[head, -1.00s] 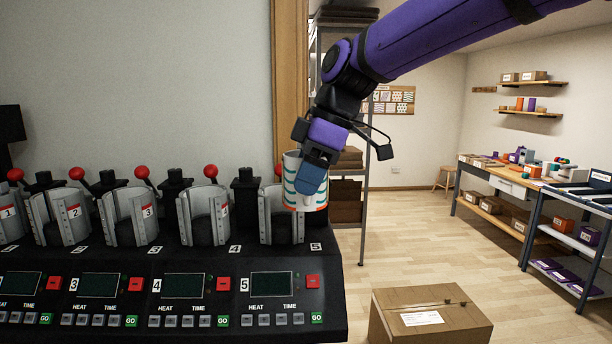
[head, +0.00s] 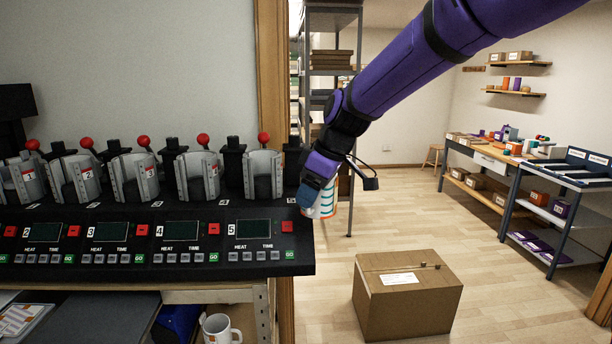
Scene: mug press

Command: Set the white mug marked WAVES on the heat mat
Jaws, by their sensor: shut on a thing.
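My gripper (head: 313,194) is shut on a white mug with teal and orange wavy bands (head: 327,203). It holds the mug in the air just right of the press row's right end, beside station 5. The gripper hides the mug's left part, and no lettering is readable on it. A dark flat surface (head: 95,320) shows at the lower left below the press; I cannot tell whether it is the heat mat. No other likely heat mat shows.
The mug press (head: 150,240) has several stations with red-knobbed levers. Another white mug (head: 219,331) stands low, below the press. A cardboard box (head: 407,300) is on the floor at the right. Open floor lies beyond it, with workbenches (head: 520,165) at the far right.

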